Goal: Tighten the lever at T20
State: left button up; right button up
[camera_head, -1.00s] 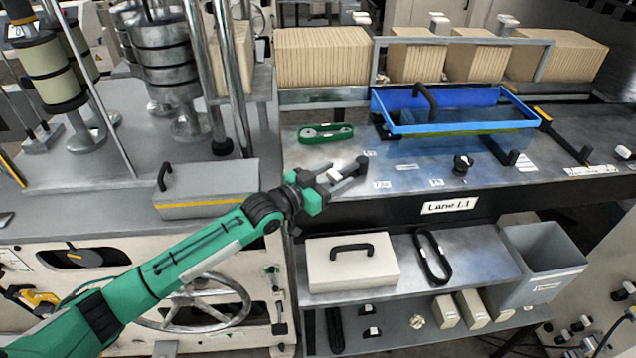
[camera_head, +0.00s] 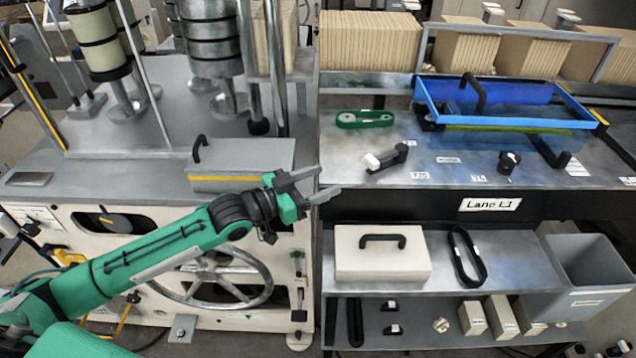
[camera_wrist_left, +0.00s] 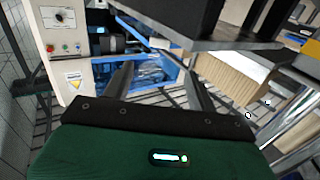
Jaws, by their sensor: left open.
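A short black lever with a white end (camera_head: 386,157) lies on the grey metal bench top (camera_head: 340,165), its white end toward the left. A small label (camera_head: 420,175) sits just right of it; its print is too small to read surely. A black knob (camera_head: 509,162) stands further right with another label (camera_head: 478,178) beside it. My left gripper (camera_head: 328,182) is open and empty, left of and apart from the lever, near the bench's left edge. In the left wrist view its two fingers (camera_wrist_left: 160,85) are spread with nothing between them. My right gripper is not in view.
A green belt loop (camera_head: 364,118) lies behind the lever. A blue tray (camera_head: 424,95) stands at the back right. A grey box with a black handle (camera_head: 240,165) is behind my left arm. Below are a white case (camera_head: 382,265) and a grey bin (camera_head: 590,270).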

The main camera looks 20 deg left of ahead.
pick_arm(q)
jog(key=shift+d, duration=0.1)
jog(key=c, duration=0.4)
jog(key=shift+s+d+f+m, duration=0.2)
jog(key=shift+d+m, duration=0.05)
jog(key=shift+m, duration=0.15)
jog(key=c, duration=0.3)
jog(key=d+m, duration=0.1)
jog(key=m, duration=0.1)
jog(key=s+d+f+m, duration=0.1)
jog(key=d+m, duration=0.1)
jog(key=s+d+f+m, duration=0.1)
jog(key=m, duration=0.1)
jog(key=shift+s+d+g+y, duration=0.2)
jog(key=shift+s+g+y, duration=0.1)
jog(key=shift+y, duration=0.1)
grip_shut()
jog(key=m+t+y+p, duration=0.3)
jog(key=m, duration=0.5)
send_near(387, 158)
jog(key=shift+w+d+f, duration=0.1)
jog(key=shift+w+d, duration=0.35)
jog(key=shift+d, duration=0.25)
jog(key=shift+w+d+f, duration=0.1)
jog(key=shift+w+d, duration=0.3)
jog(key=shift+d, duration=0.25)
